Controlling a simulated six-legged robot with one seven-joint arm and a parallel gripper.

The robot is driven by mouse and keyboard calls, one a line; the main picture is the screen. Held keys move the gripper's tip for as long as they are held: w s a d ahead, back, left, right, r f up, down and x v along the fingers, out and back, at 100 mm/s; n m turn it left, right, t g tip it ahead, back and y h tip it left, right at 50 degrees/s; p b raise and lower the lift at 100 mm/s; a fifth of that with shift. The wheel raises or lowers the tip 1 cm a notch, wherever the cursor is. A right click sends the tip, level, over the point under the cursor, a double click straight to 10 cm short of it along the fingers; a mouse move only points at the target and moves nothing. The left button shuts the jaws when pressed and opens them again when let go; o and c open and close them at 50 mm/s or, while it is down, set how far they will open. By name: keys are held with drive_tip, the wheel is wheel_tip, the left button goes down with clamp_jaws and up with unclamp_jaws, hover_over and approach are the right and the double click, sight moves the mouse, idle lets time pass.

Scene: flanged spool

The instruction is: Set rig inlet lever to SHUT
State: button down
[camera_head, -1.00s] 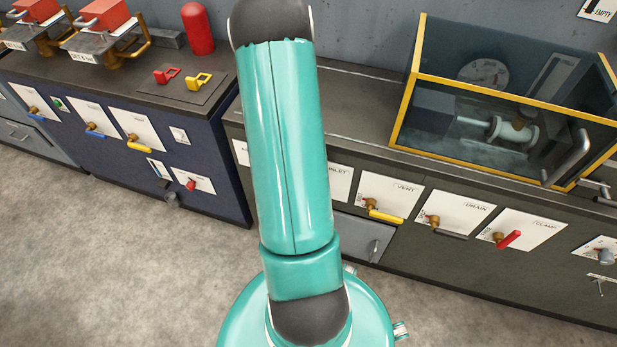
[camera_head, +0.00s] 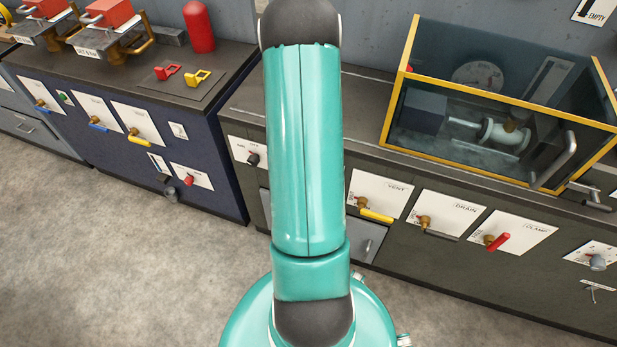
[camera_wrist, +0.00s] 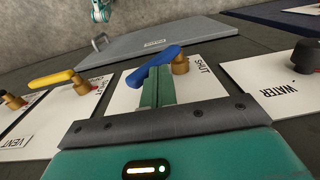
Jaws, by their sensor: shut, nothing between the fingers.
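The inlet lever has a blue handle (camera_wrist: 152,65) on a brass hub (camera_wrist: 180,65), over a white plate (camera_wrist: 205,82) in the wrist view. The word SHUT is printed beside the hub, on its right. The handle slants from the hub down to the left, away from that word. My gripper (camera_wrist: 158,73) is shut, its green fingers together and empty. The fingertips are right at the handle's near side, overlapping it in the picture; I cannot tell whether they touch. In the head view my arm hides this lever and my gripper.
The yellow vent lever (camera_head: 376,215) is beside the inlet plate; it also shows in the wrist view (camera_wrist: 50,79). The black water knob (camera_wrist: 306,56) is on the other side. Drain (camera_head: 441,235) and clamp (camera_head: 497,242) levers follow along the front. A yellow-framed glass enclosure (camera_head: 490,165) stands on top.

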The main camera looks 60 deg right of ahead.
drive_tip(key=shift+s+d+f, duration=0.1)
drive_tip(key=shift+s+f, duration=0.2)
drive_tip(key=shift+s, duration=0.45)
drive_tip(key=w+r, duration=0.2)
drive_tip(key=r, duration=0.1)
drive_tip(key=shift+w+r, duration=0.15)
drive_tip(key=shift+w, duration=0.15)
drive_tip(key=s+r, duration=0.4)
drive_tip(key=r, duration=0.4)
drive_tip(key=shift+s+d+r, duration=0.2)
drive_tip(key=shift+s+r, duration=0.15)
drive_tip(key=shift+s, duration=0.05)
